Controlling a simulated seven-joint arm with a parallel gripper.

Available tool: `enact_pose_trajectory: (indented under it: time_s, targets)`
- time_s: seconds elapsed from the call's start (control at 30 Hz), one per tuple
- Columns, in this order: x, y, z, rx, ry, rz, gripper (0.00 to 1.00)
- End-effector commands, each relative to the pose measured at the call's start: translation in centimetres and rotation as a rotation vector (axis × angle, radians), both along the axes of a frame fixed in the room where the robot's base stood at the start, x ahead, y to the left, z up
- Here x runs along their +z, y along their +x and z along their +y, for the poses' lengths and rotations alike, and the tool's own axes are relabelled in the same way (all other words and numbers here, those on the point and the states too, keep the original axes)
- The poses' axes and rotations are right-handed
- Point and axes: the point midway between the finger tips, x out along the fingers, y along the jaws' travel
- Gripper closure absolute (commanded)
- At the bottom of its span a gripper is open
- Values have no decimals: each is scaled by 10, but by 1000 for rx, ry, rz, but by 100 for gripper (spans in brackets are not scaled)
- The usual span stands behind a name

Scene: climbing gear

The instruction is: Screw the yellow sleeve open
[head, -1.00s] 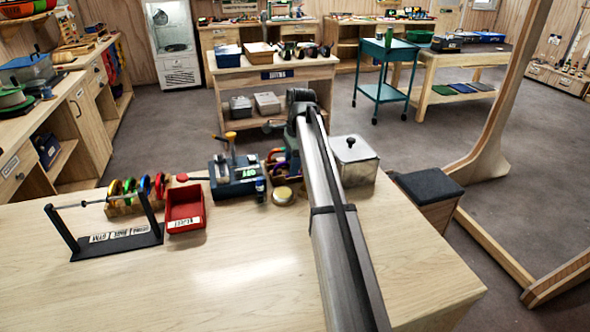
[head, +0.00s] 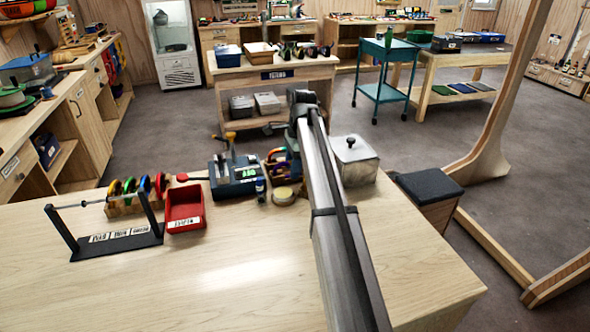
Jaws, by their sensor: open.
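My arm reaches away from the camera over the wooden workbench (head: 235,285). Its wrist end is above the bench's far edge; my gripper's fingers are hidden behind the arm. A carabiner-like set with coloured parts, some orange and purple, sits partly behind the arm (head: 277,162). I cannot tell which yellow part is the sleeve.
A black stand with a crossbar (head: 118,240) and a red bin (head: 185,209) are at the left. A round tin (head: 283,196) lies near the arm. A metal lidded box (head: 354,160) stands right of the arm. The front of the bench is clear.

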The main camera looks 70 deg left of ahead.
Motion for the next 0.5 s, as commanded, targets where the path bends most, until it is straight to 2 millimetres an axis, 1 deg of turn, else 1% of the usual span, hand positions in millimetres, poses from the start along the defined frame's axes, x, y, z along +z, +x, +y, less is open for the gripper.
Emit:
enact_pose_trajectory:
  time_s: [0.23,0.5]
  targets:
    - [0,0,-5,0,0,0,53]
    - [2,0,-4,0,-1,0,53]
